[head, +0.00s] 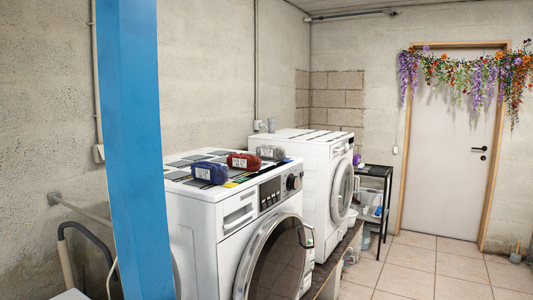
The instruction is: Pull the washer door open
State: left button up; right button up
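The nearer white washer (205,235) stands in the lower middle of the head view, its front turned to the right. Its round door (275,265) has a pale ring and dark glass, and its lower part is cut off by the picture's edge. A handle (308,236) shows at the door's right side. The door looks shut, though the low view makes a small gap hard to tell. A second white machine (315,165) with a round door (342,190) stands behind it. Neither of my grippers is in view.
A blue post (135,150) stands at the left. Blue, red and grey bundles (210,172) lie on the nearer washer. A plinth (335,262) carries the machines. A black rack (375,190) stands beyond. The tiled floor (430,270) at right is clear.

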aim_at(272, 265)
jog(key=i+l+z, duration=0.3)
jog(key=l, duration=0.25)
jog(key=i+z, duration=0.35)
jog(key=i, duration=0.4)
jog(key=i+j+z, duration=0.15)
jog(key=i+z, duration=0.25)
jog(key=i, duration=0.35)
